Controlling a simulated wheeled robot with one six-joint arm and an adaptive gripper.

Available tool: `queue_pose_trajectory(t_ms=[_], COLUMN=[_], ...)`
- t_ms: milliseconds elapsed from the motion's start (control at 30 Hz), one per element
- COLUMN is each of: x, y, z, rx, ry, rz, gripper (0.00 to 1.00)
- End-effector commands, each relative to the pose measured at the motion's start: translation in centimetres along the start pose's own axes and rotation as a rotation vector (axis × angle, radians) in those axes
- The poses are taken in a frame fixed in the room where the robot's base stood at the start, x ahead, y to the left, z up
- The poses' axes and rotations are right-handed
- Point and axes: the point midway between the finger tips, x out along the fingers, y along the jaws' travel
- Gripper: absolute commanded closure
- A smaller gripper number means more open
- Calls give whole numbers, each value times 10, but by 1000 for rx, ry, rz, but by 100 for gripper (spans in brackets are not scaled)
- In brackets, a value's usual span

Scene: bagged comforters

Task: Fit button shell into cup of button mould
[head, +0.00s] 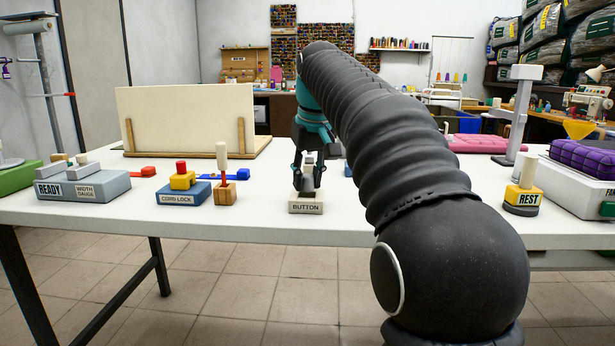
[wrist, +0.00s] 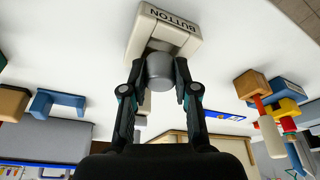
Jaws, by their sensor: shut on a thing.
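The button mould is a cream block (head: 306,207) labelled BUTTON near the front edge of the white table. It also shows upside down at the top of the wrist view (wrist: 172,28). My gripper (head: 306,186) points down right over the mould. In the wrist view, my gripper (wrist: 160,84) is shut on a grey, round button shell (wrist: 160,68). The shell is at the mould's recessed face, close to it or touching. The cup is mostly hidden behind the shell, so I cannot tell whether the shell sits in it.
Left of the mould stand a blue CORD LOCK block (head: 184,197) and a wooden block with an upright handle (head: 223,190). A READY gauge block (head: 82,187) is farther left. A yellow REST block (head: 523,197) stands right. A cream board (head: 188,118) rises behind.

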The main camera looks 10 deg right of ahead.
Motion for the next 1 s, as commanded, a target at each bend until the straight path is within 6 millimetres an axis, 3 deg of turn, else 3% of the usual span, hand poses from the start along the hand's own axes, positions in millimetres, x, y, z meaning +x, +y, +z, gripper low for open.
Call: queue_pose_trajectory(t_ms=[1000], x=[12], y=[0], z=[3], rx=[0], ry=[0], rz=[0], gripper=[84])
